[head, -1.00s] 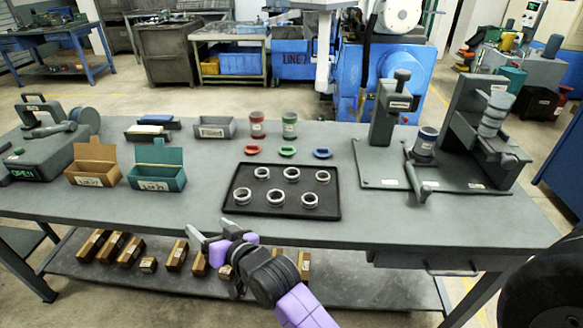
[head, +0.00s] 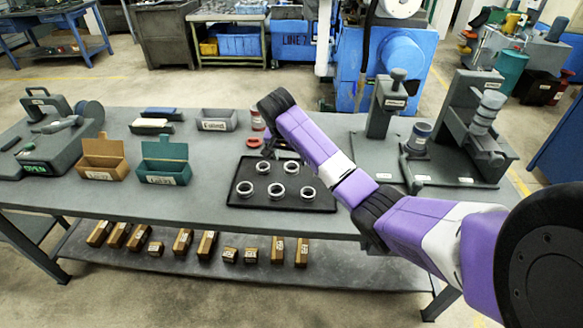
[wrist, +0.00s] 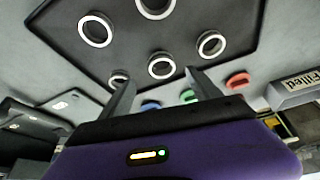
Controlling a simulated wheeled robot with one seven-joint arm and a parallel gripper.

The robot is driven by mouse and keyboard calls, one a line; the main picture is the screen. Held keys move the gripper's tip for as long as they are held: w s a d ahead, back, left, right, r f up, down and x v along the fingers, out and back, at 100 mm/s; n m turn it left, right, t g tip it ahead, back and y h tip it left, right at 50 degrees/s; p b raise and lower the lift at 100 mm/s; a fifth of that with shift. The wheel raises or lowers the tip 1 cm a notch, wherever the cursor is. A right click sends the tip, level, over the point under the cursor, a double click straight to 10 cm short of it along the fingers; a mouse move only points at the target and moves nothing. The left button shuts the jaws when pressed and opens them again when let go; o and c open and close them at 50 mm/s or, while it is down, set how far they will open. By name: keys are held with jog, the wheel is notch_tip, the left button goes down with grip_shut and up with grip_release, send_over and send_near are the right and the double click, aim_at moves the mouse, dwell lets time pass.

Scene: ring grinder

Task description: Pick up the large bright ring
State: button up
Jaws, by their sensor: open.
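A black tray (head: 233,198) on the bench holds several metallic rings. The front row has three larger rings: left (head: 244,188), middle (head: 276,190) and right (head: 307,193). Two smaller ones, back-left (head: 263,167) and back-middle (head: 291,167), show behind them; my arm hides the back-right place. In the wrist view two larger rings (wrist: 95,29) (wrist: 155,5) and three smaller rings (wrist: 211,44) (wrist: 161,65) (wrist: 119,77) show. I cannot clearly tell which large ring is brightest. My gripper (wrist: 162,84) is open and empty, above the tray's far side. In the head view my arm mostly hides it.
Red (wrist: 238,79), green (wrist: 188,96) and blue (wrist: 150,105) pieces lie behind the tray. A brown bin (head: 104,162) and a teal bin (head: 165,165) stand left, a grey "Filled" bin (head: 217,120) behind. A fixture (head: 470,140) stands right.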

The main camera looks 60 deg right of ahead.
aim_at(291, 164)
jog(key=shift+p+x, duration=0.5)
jog(key=shift+x, duration=2.85)
jog(key=shift+w, duration=0.15)
jog(key=c, duration=1.6)
jog(key=shift+o, duration=0.2)
jog(key=shift+r, duration=0.15)
